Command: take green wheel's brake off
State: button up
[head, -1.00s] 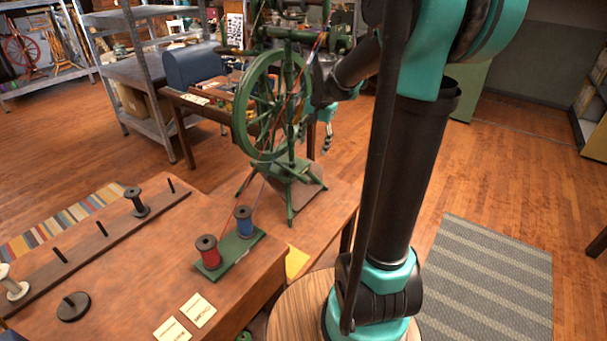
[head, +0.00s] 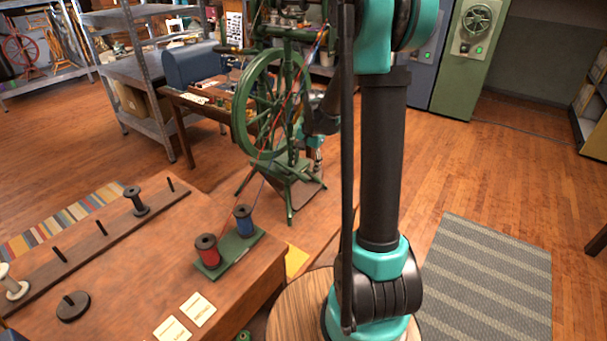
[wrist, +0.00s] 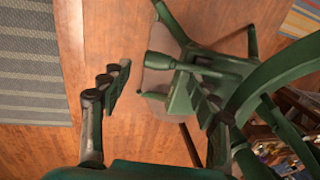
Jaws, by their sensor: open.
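The green spinning wheel (head: 245,140) stands on its legs beyond the table, with red and blue strands running from it. My gripper (head: 318,160) is to the right of its wheel rim, low near its frame. In the wrist view my gripper (wrist: 158,88) is open, with nothing between its fingers. A green knob-ended peg (wrist: 157,60) on the wheel's frame lies just ahead of the fingertips; I cannot tell whether it is the brake. The right finger overlaps the green frame in the view; whether it touches is unclear. The wheel's curved rim (wrist: 275,68) shows at the right.
The near table holds a red spool (head: 207,251) and a blue spool (head: 244,221) on a green stand, and a rack of pegs. A desk with a blue domed box (head: 193,64) stands behind. Open wooden floor and a grey striped rug (head: 490,285) lie at the right.

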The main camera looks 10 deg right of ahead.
aim_at(304, 176)
jog(key=shift+w+a+f, duration=0.15)
jog(key=shift+f, duration=1)
jog(key=shift+w+a+f, duration=0.1)
jog(key=shift+w+f, duration=0.05)
jog(key=shift+f, duration=0.95)
jog(key=shift+c, duration=0.5)
